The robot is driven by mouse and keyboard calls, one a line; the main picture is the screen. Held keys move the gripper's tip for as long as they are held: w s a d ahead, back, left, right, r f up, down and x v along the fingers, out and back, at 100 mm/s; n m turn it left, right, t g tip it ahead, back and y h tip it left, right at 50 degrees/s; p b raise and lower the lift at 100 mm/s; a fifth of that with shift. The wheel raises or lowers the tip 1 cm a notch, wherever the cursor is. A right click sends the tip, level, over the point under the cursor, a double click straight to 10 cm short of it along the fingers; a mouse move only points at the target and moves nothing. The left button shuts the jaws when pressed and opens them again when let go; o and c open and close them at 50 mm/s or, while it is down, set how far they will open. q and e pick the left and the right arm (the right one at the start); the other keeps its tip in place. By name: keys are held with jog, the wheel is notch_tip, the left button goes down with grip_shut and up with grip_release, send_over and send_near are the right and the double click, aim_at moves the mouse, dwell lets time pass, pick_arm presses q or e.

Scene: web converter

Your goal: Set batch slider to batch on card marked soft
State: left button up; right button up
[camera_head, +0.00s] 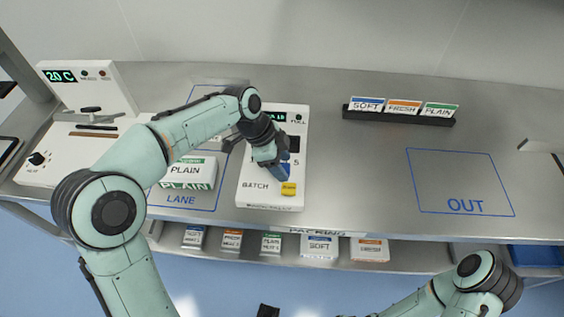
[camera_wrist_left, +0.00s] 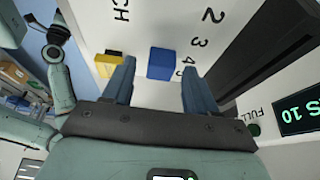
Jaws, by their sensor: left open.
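My left gripper (camera_head: 284,171) is over the white batch panel (camera_head: 258,197), fingers pointing down at it. In the left wrist view the open fingers (camera_wrist_left: 158,85) stand either side of the blue slider block (camera_wrist_left: 161,63), with visible gaps. The block sits beside the printed scale, near the 4 and 5. In the head view the gripper hides the block and most of the scale. The card marked SOFT (camera_head: 367,104) stands at the left of a black rack (camera_head: 398,117); any batch number on it is too small to read. My right gripper is out of view.
A yellow button (camera_head: 288,189) is on the panel close to the gripper. FRESH (camera_head: 404,106) and PLAIN (camera_head: 440,109) cards share the rack. A PLAIN pack (camera_head: 187,170) lies in the lane to the left. The OUT area (camera_head: 460,180) is empty. Several packs fill the lower shelf.

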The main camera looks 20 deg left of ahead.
pick_arm(q)
jog(key=p+v, duration=0.1)
jog(key=v, duration=1.2)
jog(key=shift+p, duration=0.35)
jog(key=shift+f, duration=0.1)
